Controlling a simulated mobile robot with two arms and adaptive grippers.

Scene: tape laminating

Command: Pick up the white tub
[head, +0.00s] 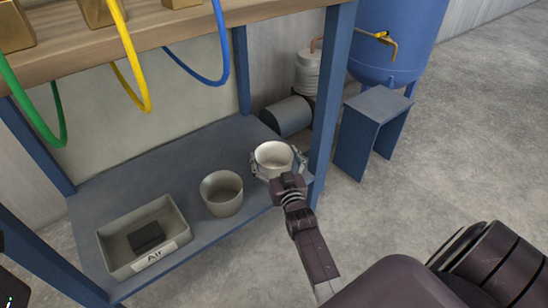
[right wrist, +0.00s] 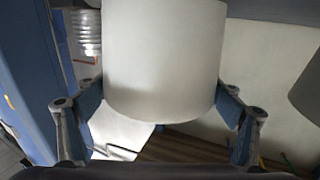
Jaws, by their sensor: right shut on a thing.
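The white tub (head: 273,155) is at the right end of the blue lower shelf, near the blue front post, with its open top showing in the head view. My right gripper (head: 272,168) reaches it from the front and is shut on it, one finger at each side. In the right wrist view the white tub (right wrist: 163,60) fills the middle between the two fingers (right wrist: 160,108). I cannot tell whether the tub's base touches the shelf. My left gripper does not show.
A grey tub (head: 222,193) stands left of the white tub. A grey bin labelled "Air" (head: 118,243) holds a dark block (head: 146,237). The blue post (head: 330,90) stands close on the right. Coloured hoses (head: 133,75) hang from the wooden top above.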

